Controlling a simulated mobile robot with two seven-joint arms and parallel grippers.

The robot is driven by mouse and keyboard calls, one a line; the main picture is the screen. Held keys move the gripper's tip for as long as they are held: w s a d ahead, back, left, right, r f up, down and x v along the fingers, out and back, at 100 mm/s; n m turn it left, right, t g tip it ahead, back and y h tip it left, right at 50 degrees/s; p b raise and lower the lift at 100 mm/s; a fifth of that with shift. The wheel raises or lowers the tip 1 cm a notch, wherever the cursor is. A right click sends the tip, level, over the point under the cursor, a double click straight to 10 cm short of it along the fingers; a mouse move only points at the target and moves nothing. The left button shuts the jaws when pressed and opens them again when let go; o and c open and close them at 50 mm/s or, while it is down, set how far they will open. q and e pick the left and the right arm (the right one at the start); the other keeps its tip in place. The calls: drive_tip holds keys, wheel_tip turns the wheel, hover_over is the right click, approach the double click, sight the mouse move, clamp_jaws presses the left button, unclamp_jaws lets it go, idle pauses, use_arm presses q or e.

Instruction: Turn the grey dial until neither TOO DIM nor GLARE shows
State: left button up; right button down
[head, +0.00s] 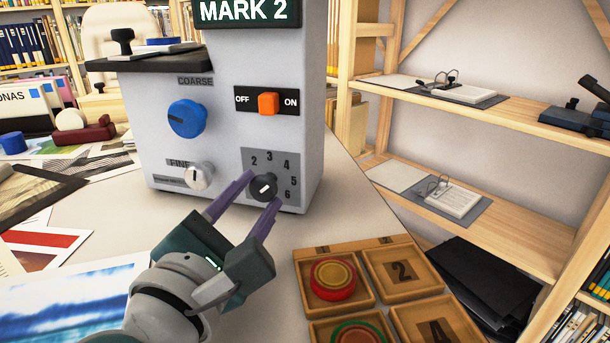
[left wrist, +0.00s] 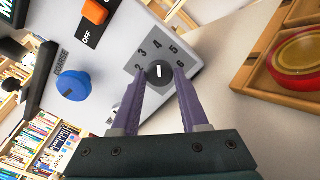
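The dark grey dial (head: 264,187) sits on the front of a pale grey machine (head: 225,130), inside a number scale reading 2 to 6. Its white pointer line is near 4 in the left wrist view (left wrist: 160,73). My left gripper (head: 263,188) has its two purple fingers on opposite sides of this dial, with no clear gap, so it appears shut on the dial. A dark display (head: 243,10) on top reads MARK 2; neither TOO DIM nor GLARE is visible. My right gripper is not in view.
A blue COARSE knob (head: 187,118), a light FINE knob (head: 198,176) and an orange OFF/ON switch (head: 268,103) share the panel. A wooden tray (head: 318,249) with round tins stands right of my gripper. Prints lie at left; shelves stand at right.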

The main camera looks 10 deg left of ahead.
use_arm(q)
drive_tip(key=o, duration=0.4)
drive_tip(key=shift+s, duration=0.1)
drive_tip(key=s, duration=0.9)
drive_tip(key=shift+s+a, duration=0.3)
drive_tip(key=shift+s, duration=0.1)
